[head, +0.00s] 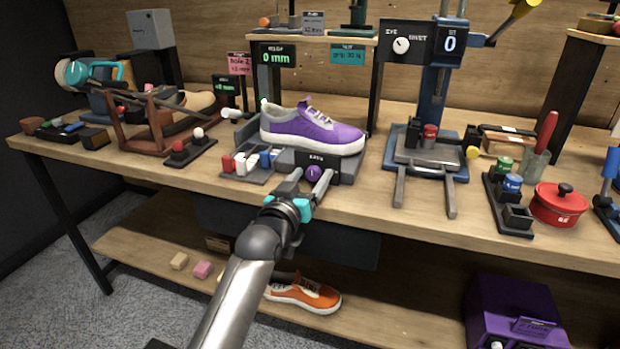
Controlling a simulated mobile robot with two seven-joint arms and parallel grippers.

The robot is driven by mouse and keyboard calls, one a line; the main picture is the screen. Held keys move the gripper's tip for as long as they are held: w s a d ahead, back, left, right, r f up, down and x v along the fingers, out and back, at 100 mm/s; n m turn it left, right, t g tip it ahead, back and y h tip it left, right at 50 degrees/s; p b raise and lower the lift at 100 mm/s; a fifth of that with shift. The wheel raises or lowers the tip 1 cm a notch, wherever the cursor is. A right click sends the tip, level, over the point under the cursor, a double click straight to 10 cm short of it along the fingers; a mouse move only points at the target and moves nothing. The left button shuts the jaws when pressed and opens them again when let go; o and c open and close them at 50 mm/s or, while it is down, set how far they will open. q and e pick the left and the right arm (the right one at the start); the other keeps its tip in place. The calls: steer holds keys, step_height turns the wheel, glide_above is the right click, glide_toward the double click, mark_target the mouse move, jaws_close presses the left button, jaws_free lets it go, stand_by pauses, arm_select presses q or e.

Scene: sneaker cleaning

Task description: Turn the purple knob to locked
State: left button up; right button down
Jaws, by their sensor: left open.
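The purple knob (313,173) is on the dark front face of a small fixture (345,166) under a purple sneaker (315,131). A small label sits above the knob, too small to read surely. My left gripper (308,183) is open, its two fingers pointing at the fixture. One finger is to the left of the knob and the other is at its lower right. I cannot tell whether either finger touches the knob. The knob's face shows between the fingers. My right gripper is not in view.
A tray of red, white and blue blocks (250,164) is just left of the fixture. A blue press (432,110) with two forward prongs stands to the right. A red pot (560,204) is farther right. An orange sneaker (304,294) lies on the lower shelf.

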arm_select(q)
steer(key=shift+c, duration=0.3)
jaws_close()
stand_by(0.3)
